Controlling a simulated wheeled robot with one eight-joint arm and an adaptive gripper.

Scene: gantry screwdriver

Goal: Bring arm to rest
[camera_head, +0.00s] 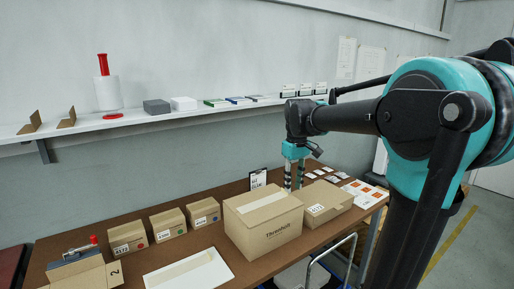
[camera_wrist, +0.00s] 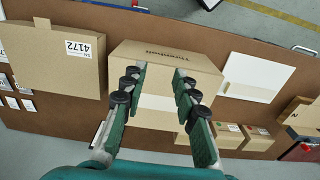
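My gripper (camera_head: 294,180) is in the head view, at the end of my teal and black arm, pointing down over the back of the table near the large cardboard box (camera_head: 262,222). In the wrist view, my gripper (camera_wrist: 162,75) has its two fingers apart with nothing held between them. The large closed box (camera_wrist: 165,85) with a printed name and pale tape lies below and between the fingers. I cannot tell the exact height of the fingertips above it.
The brown table (camera_head: 150,255) carries a flatter labelled box (camera_head: 325,203), small boxes (camera_head: 167,223), a white sheet (camera_head: 188,273) and small cards. A wall shelf (camera_head: 180,117) behind holds a white roll (camera_head: 108,93) and small boxes. A metal cart handle stands at the front edge.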

